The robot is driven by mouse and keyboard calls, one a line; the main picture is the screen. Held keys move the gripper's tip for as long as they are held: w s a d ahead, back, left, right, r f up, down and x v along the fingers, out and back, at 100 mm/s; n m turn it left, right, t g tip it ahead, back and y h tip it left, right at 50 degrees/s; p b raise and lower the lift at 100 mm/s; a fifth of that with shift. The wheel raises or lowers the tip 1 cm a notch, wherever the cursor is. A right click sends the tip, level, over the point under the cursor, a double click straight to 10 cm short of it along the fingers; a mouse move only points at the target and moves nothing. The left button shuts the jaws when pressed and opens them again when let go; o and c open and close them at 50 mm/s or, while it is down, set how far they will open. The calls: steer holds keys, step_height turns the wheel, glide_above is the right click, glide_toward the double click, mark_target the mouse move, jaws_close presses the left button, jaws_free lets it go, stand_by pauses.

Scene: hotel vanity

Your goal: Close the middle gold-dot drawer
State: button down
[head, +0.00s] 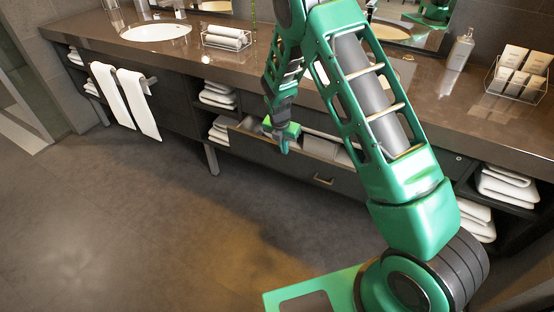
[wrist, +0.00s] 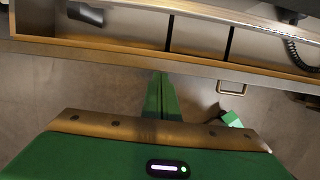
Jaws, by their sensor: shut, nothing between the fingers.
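The drawer (head: 300,171) under the middle of the counter stands open, with a dark front and a gold bar handle (head: 322,181). A gold dot on it cannot be made out. In the wrist view its wooden rim (wrist: 115,50) crosses the top, with divided compartments behind it and the handle (wrist: 232,88) to the right. My gripper (head: 284,150) is shut and empty, pointing down at the drawer's front, left of the handle. In the wrist view the closed fingertips (wrist: 161,76) are at the front's lower edge; whether they touch it I cannot tell.
The brown counter (head: 190,62) overhangs the drawer. Folded towels (head: 218,98) fill open shelves to its left, and more towels (head: 505,185) are at the right. White towels (head: 138,103) hang at the far left. The floor (head: 140,220) in front is clear.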

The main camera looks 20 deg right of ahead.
steer(key=shift+w+d, duration=1.45)
steer(key=shift+w, duration=0.2)
